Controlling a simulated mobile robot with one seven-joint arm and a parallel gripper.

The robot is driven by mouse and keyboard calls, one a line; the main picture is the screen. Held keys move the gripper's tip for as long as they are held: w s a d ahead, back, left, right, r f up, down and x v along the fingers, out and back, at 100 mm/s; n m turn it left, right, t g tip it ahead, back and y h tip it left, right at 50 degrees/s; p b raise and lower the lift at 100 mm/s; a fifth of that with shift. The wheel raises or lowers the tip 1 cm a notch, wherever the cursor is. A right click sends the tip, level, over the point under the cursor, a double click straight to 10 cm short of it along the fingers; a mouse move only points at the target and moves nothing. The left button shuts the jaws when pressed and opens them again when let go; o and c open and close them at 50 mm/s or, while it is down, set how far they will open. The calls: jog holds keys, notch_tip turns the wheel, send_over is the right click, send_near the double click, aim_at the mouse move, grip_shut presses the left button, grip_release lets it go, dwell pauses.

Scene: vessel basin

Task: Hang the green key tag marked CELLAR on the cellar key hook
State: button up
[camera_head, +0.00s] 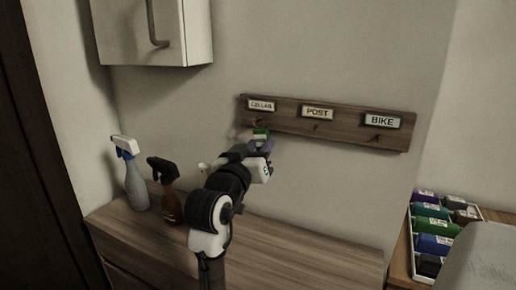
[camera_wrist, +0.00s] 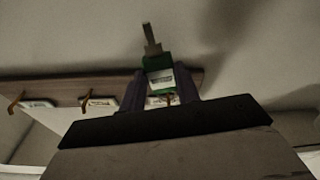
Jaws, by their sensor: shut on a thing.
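The green key tag (camera_head: 261,132) is held between the purple fingertips of my gripper (camera_head: 261,144), just below the CELLAR label (camera_head: 261,105) on the wall board. The brass cellar hook (camera_head: 257,121) shows just above the tag. In the wrist view the tag (camera_wrist: 156,62) with its pale label sits between the fingers of my gripper (camera_wrist: 161,85), with a metal key (camera_wrist: 151,36) sticking out beyond it. The cellar hook (camera_wrist: 168,98) shows behind, between the fingers. I cannot tell whether the tag touches the hook, and its writing is too small to read.
The wooden board (camera_head: 287,122) also has POST (camera_head: 317,112) and BIKE (camera_head: 382,121) labels with hooks. Two spray bottles, grey (camera_head: 136,180) and brown (camera_head: 169,203), stand left on the counter (camera_head: 300,262). A wall cupboard (camera_head: 180,35) hangs upper left. A tray of coloured items (camera_head: 412,262) is right.

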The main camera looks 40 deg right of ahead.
jog(key=o, duration=1)
jog(key=shift+o, duration=0.2)
